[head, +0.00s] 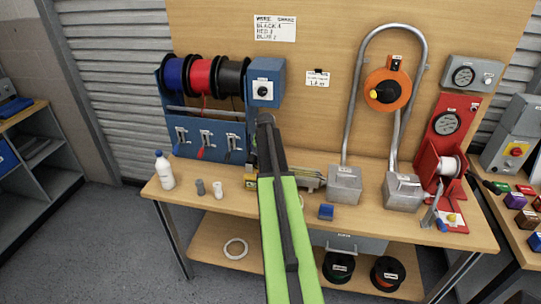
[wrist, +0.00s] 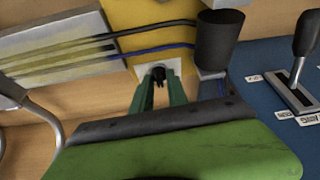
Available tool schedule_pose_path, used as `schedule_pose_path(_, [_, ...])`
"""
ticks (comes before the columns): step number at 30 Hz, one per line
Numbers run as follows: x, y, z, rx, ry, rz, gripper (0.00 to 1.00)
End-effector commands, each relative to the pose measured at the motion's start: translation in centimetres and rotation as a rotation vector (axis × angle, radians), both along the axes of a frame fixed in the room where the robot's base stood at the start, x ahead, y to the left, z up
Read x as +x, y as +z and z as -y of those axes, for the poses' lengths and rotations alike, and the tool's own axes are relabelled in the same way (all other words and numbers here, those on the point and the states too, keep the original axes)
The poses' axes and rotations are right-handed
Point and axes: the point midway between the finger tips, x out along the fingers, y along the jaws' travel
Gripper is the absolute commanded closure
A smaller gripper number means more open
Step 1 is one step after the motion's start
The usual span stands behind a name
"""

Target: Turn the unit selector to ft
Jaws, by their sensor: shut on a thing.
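The unit selector (wrist: 158,73) is a small black knob on a white plate, on the face of a yellow unit (wrist: 133,20) in the wrist view. My gripper (wrist: 159,88) has its two green fingers closed on this knob. The fingers partly cover the knob and plate, and I cannot read any ft mark or tell the setting. In the head view a small part of the yellow unit (head: 250,182) shows at the left of my arm. My arm hides the knob and the gripper there.
In the wrist view a dark cylinder (wrist: 219,40) stands close right of the fingers, with dark and blue wires beside it. A black lever (wrist: 306,35) rises from a blue panel.

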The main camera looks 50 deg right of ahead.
Motion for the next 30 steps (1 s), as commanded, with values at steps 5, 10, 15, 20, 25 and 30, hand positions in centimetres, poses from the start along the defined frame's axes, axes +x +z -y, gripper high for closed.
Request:
schedule_pose_path(5, [0.24, -0.10, -0.40, 0.007, -0.163, -0.003, 1.00])
schedule_pose_path(10, [0.38, -0.11, -0.45, 0.008, -0.323, -0.003, 1.00])
schedule_pose_path(15, [0.53, -0.11, -0.53, 0.009, -0.472, -0.003, 1.00])
schedule_pose_path(20, [0.61, -0.12, -0.53, 0.010, -0.591, -0.002, 1.00])
schedule_pose_path(25, [0.69, -0.11, -0.54, 0.010, -0.686, 0.000, 1.00])
schedule_pose_path(30, [0.72, -0.10, -0.51, 0.009, -0.745, 0.001, 1.00])
